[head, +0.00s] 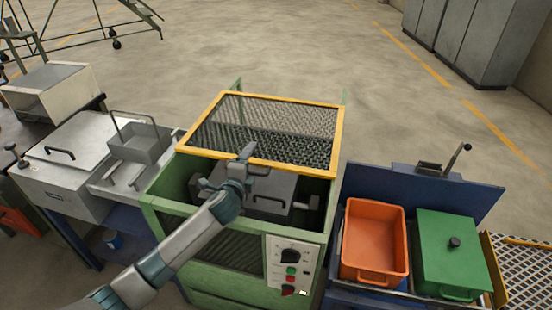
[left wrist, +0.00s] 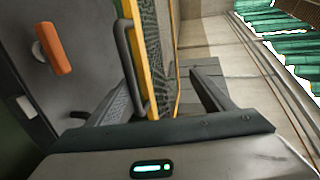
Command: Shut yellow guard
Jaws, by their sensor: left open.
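The yellow guard (head: 258,165) is a yellow frame with dark mesh on the green machine (head: 165,215). Its front edge lies across the machine's top, and the open interior with a grey box shows in front of and below it. My left gripper (head: 246,162) is at the middle of that front edge. In the left wrist view my left gripper (left wrist: 160,97) is open, with the guard's yellow bar (left wrist: 157,75) and a dark grey handle (left wrist: 128,55) between its fingers. Contact cannot be told. My right gripper is not in view.
A control panel (head: 291,265) is on the machine's front. An orange bin (head: 373,205) and a green lidded box (head: 450,270) stand to the right. A grey bench with a metal tray (head: 140,150) stands to the left. Behind the machine the floor is open.

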